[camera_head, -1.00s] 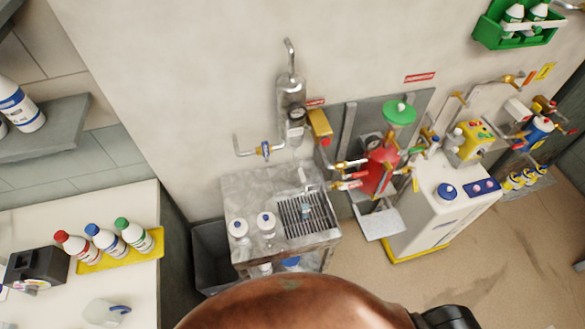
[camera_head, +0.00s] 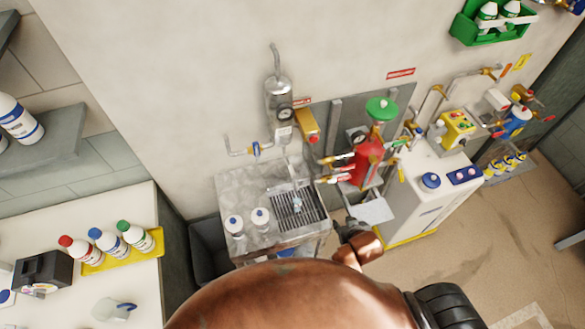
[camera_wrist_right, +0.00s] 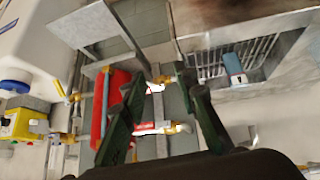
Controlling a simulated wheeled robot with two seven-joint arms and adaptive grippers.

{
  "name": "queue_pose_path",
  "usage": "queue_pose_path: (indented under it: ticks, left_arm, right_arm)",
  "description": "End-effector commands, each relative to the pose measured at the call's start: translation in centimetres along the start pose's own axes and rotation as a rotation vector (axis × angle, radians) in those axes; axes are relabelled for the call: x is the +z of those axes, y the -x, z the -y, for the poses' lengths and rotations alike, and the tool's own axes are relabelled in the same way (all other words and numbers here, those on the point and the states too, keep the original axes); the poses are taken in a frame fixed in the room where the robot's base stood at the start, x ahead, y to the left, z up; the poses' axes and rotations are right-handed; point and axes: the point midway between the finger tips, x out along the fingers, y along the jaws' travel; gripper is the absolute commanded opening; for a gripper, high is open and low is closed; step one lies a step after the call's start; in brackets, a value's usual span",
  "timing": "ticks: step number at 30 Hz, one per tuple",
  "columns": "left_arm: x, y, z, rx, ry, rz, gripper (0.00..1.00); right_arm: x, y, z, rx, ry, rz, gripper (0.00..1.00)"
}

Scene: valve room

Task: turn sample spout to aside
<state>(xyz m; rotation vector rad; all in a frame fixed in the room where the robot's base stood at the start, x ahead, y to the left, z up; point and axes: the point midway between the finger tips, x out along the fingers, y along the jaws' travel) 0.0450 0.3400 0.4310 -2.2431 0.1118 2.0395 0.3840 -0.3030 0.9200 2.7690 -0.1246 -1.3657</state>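The sample spout (camera_head: 289,170) appears to be the thin metal pipe coming down from the wall cylinder over the grated stone sink (camera_head: 228,190). A small blue-and-white bottle (camera_head: 297,203) stands on the grating below it. My right gripper (camera_head: 347,226) is right of the sink's front corner, in front of the wall equipment and apart from the spout. In the right wrist view its two dark fingers (camera_wrist_right: 160,82) are spread with nothing held between them. The bottle (camera_wrist_right: 234,68) shows there to their right; I cannot make out the spout there. My left gripper is not in view.
A red cylinder (camera_head: 366,160) with a green top and a grey tray (camera_head: 371,211) lie near my right gripper. A white cabinet (camera_head: 428,190) stands farther right. Open floor lies at the lower right.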

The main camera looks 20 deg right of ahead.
Motion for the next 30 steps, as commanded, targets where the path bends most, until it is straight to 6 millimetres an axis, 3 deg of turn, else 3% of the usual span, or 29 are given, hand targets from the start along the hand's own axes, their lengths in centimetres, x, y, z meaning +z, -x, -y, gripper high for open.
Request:
queue_pose_path:
  ticks: [1, 6, 12, 15, 19, 30]
  left_arm:
    - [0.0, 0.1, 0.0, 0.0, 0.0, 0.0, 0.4]
    - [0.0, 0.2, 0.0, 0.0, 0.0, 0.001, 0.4]
    - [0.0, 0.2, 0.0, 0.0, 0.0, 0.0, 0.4]
    - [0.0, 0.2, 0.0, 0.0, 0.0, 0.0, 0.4]
    - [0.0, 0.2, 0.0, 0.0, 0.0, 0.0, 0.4]
    - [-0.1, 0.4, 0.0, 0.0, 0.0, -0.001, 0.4]
  right_arm:
    - [-2.4, 0.4, 1.1, -0.007, -0.007, -0.055, 0.28]
    - [-9.2, 0.7, 4.8, -0.029, -0.022, -0.239, 0.28]
    - [-15.6, 1.7, 9.7, -0.081, -0.021, -0.426, 0.28]
    - [-17.8, 2.4, 11.5, -0.105, -0.017, -0.492, 0.28]
    - [-19.2, 2.3, 12.6, -0.119, -0.013, -0.527, 0.28]
    - [-21.9, -2.3, 13.1, -0.117, -0.012, -0.526, 0.28]
